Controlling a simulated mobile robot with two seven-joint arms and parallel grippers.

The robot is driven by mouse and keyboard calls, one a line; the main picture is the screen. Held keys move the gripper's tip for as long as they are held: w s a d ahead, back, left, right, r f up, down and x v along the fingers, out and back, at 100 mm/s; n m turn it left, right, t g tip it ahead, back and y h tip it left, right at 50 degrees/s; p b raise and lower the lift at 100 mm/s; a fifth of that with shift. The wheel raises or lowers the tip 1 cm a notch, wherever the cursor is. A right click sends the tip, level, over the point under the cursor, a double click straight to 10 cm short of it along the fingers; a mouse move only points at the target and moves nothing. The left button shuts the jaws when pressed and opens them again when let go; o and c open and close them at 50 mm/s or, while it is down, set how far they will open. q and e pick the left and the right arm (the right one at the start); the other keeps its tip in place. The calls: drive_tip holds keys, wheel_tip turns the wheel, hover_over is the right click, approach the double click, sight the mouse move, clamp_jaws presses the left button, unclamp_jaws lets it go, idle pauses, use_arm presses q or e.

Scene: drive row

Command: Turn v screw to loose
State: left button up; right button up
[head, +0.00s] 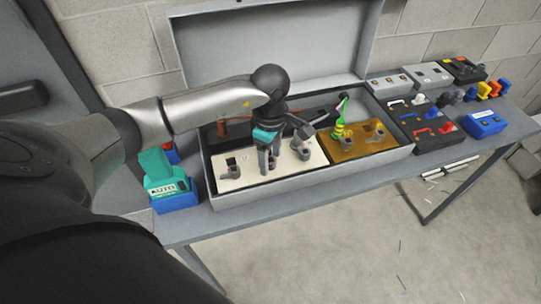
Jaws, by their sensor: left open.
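My left arm comes in from the left, and its gripper (268,160) points down over the white panel (245,183) in an open grey case. The gripper is open, its fingers close above or at the panel; I cannot tell if they touch anything. Small grey knob-like fittings stand on this panel, one at its left end (231,171) and one right of the gripper (304,153). No part is clearly marked as the v screw, and the gripper hides the panel's middle. My right gripper is not in view.
A tan panel (352,151) with a green-yellow striped piece (338,130) fills the case's right side. The case's front wall (320,181) and raised lid (270,45) bound the space. A teal-and-blue box (170,190) stands left; a blue box (485,124) stands right.

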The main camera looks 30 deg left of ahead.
use_arm(q)
drive_tip(key=shift+c, duration=0.4)
clamp_jaws()
